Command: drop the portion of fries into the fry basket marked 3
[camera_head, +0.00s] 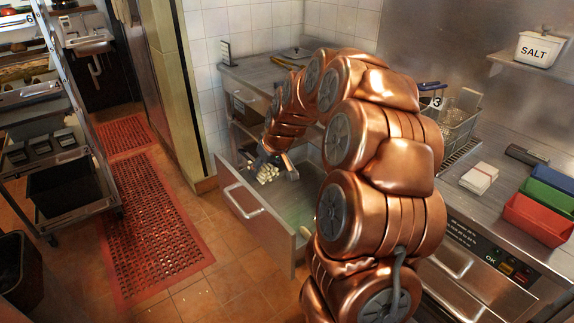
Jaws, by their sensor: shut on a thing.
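The portion of fries (267,174) is a small pale-yellow clump at the tip of my gripper (272,166). My gripper is shut on it, over the open metal drawer (242,204) left of centre. The exact finger contact is too small to make out. A wire fry basket (458,117) stands in the fryer at the right, behind my arm. A tag with a 3 (437,102) and a blue handle (432,87) show beside it. My arm hides part of the basket area, so I cannot tell how many baskets stand there.
My arm spans the middle, between drawer and fryer. White paper (479,178) and red (538,219), green (547,196) and blue (556,179) bins sit on the right counter. A salt tub (538,49) is on a shelf. Red mats (155,230) cover the left floor.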

